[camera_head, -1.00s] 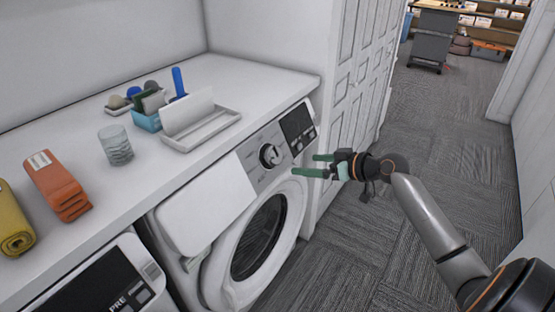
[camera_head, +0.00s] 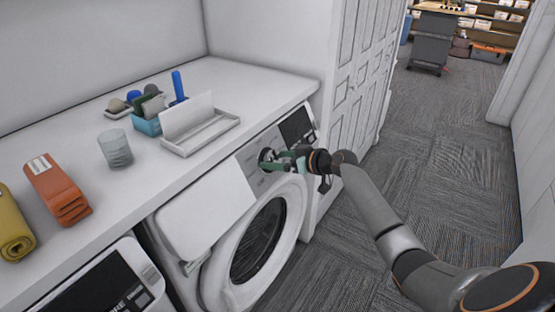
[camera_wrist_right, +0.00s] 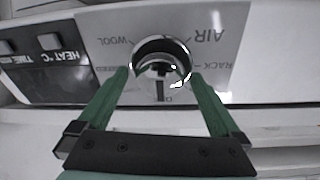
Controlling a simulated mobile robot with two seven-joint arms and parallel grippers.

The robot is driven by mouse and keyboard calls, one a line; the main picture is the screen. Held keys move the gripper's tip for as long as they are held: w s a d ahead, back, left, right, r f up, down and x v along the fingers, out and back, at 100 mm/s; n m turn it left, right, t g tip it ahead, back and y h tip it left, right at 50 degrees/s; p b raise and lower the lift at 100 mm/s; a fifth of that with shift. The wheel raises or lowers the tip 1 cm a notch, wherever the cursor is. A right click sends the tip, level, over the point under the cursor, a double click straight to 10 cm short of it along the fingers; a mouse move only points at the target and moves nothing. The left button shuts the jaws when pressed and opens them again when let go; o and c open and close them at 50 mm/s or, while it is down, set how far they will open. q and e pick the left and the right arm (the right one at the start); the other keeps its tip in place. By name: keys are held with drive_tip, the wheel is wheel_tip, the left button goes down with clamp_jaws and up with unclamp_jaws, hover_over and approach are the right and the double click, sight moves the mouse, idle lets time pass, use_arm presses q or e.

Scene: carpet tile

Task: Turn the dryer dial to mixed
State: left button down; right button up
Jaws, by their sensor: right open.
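The dryer (camera_head: 205,222) stands under the white counter, with its round door on the front. Its silver dial (camera_head: 267,157) is on the control panel, partly hidden by my right gripper (camera_head: 276,160). In the right wrist view the dial (camera_wrist_right: 161,62) lies between the two green fingers of the right gripper (camera_wrist_right: 160,82), which are open on either side of it. Gaps show between fingers and dial, so contact is not visible. The labels WOOL, AIR and RACK show around the dial; the view is upside down, and MIXED is not clearly readable. My left gripper is not in view.
A dark display and buttons (camera_head: 297,125) sit beside the dial panel. Carpet on the right is clear.

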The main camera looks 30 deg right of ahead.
drive_tip(key=shift+w, duration=0.15)
drive_tip(key=c, duration=1.3)
drive_tip(key=shift+o, duration=0.2)
